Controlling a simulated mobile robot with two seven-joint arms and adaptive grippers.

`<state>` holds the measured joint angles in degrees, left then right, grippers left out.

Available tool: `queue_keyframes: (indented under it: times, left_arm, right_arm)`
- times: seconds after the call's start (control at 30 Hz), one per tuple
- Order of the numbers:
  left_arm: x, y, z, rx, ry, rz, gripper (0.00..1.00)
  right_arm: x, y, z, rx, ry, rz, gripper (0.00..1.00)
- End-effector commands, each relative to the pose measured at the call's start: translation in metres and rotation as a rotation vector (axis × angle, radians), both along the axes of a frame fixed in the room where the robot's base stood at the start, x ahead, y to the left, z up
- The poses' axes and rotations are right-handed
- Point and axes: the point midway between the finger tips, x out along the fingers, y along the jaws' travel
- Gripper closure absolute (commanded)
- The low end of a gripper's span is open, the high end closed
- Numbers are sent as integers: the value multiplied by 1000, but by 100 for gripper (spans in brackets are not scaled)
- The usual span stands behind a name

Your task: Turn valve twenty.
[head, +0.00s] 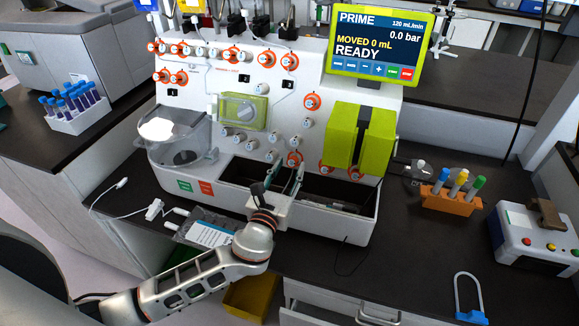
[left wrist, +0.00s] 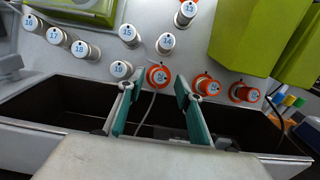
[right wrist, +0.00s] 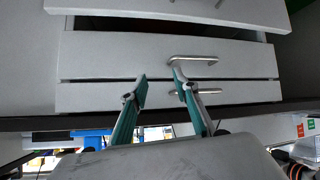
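An orange-collared valve (left wrist: 158,76) sits low on the white panel, its number too small to read surely. It also shows in the head view (head: 293,159), just above my left gripper (head: 284,184). In the left wrist view my left gripper (left wrist: 155,92) is open, its teal-padded fingers pointing at the panel. The valve appears between the fingertips, nearer the left one; I see no contact. Two more orange-collared valves (left wrist: 207,86) and (left wrist: 243,92) stand to the right. My right gripper (right wrist: 159,84) is open and empty in front of drawers; it is not in the head view.
Grey valves (left wrist: 121,69) stand left of and above the orange one. A dark open trough (left wrist: 60,105) lies below the panel. Green blocks (head: 342,135) stick out at right. The screen (head: 375,42) reads READY. Drawers with metal handles (right wrist: 207,58) face my right gripper.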

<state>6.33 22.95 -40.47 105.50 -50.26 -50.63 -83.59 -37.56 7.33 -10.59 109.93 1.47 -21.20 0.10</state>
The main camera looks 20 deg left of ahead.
Motion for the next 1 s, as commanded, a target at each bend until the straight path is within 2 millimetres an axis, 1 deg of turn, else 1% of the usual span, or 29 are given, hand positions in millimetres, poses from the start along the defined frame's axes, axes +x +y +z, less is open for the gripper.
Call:
queue_keyframes:
  times: [0.13,0.37,0.47,0.5,0.53,0.83,1.0]
  left_arm:
    - [7,0,0,-1,1,0,65]
    - [8,0,0,-2,1,-1,65]
    - [8,0,0,-2,1,-1,88]
    - [7,0,0,-2,1,0,99]
    - [7,0,0,-1,1,0,100]
    - [7,0,-1,-21,2,8,100]
    - [7,-1,-1,-88,3,36,100]
  right_arm:
    - [3,0,2,1,-5,-2,70]
    - [4,0,3,1,-7,-3,70]
    - [4,0,4,2,-8,-5,70]
    - [4,0,4,2,-8,-5,70]
    - [4,0,4,2,-8,-5,70]
    - [4,-1,4,2,-8,-5,70]
    - [4,-1,3,2,-8,-5,70]
